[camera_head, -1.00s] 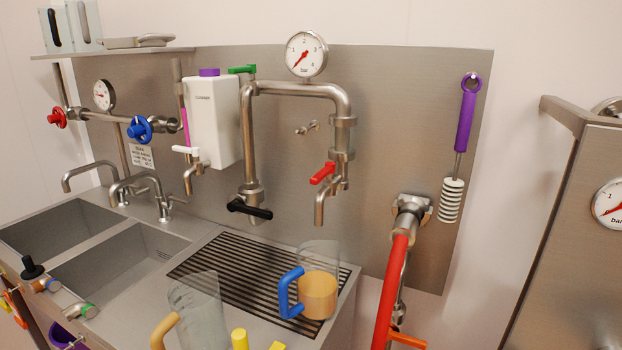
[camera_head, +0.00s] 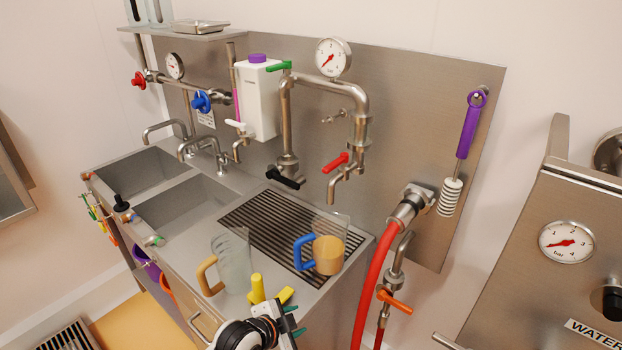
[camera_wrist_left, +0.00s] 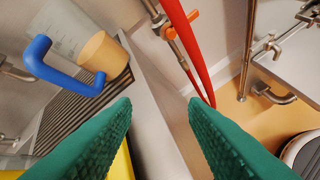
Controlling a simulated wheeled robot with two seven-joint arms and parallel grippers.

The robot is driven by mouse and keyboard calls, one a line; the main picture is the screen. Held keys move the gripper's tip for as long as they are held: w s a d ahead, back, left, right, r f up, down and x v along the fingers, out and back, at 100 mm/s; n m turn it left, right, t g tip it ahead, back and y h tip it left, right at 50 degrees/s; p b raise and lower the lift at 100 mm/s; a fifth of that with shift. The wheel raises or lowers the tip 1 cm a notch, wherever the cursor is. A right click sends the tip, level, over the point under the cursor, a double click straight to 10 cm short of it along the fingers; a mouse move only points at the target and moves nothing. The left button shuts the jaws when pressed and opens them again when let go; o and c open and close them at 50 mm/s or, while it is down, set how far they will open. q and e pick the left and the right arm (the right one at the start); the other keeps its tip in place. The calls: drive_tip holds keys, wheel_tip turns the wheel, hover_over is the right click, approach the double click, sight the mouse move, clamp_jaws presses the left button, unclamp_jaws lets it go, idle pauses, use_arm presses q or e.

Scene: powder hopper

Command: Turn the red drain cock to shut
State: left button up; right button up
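A red lever (camera_head: 336,162), which looks like the red drain cock, sits on the steel spout pipe above the drain grating. It points out from the pipe to the lower left, crosswise to the vertical pipe. My left gripper (camera_head: 294,320) is at the bottom of the head view, in front of the counter's edge and well below the lever, not touching it. In the left wrist view its two green fingers (camera_wrist_left: 160,115) stand apart with nothing between them. The red lever does not show in the wrist view. My right gripper is not in view.
A blue-handled jug (camera_head: 328,255) stands on the grating (camera_head: 268,228), beneath the spout. A tan-handled jug (camera_head: 232,262) and yellow pieces (camera_head: 257,288) stand nearby. A red hose (camera_head: 374,285) and an orange lever (camera_head: 395,302) are right of the counter. A black lever (camera_head: 283,178) is left of the spout.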

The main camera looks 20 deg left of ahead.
use_arm(q)
drive_tip(key=w+a+r+m+t+h+p, duration=0.2)
drive_tip(key=w+r+m+t, duration=0.4)
drive_tip(key=w+r, duration=0.8)
drive_tip(key=m+t+h, duration=0.1)
drive_tip(key=m, duration=0.4)
approach(324, 173)
drive_tip(key=w, duration=0.3)
drive_tip(key=b+x, duration=0.1)
drive_tip(key=x, duration=0.2)
drive_tip(key=d+b+x, duration=0.1)
drive_tip(key=b+x, duration=0.1)
drive_tip(key=x, duration=0.2)
drive_tip(key=shift+w+d+b, duration=0.1)
drive_tip(key=shift+w+b, duration=0.25)
drive_tip(key=shift+w, duration=0.05)
drive_tip(key=shift+r, duration=0.1)
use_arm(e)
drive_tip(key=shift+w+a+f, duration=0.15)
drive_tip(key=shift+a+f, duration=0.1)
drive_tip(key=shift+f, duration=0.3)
use_arm(q)
drive_tip(key=shift+d, duration=0.1)
drive_tip(key=shift+c, duration=0.3)
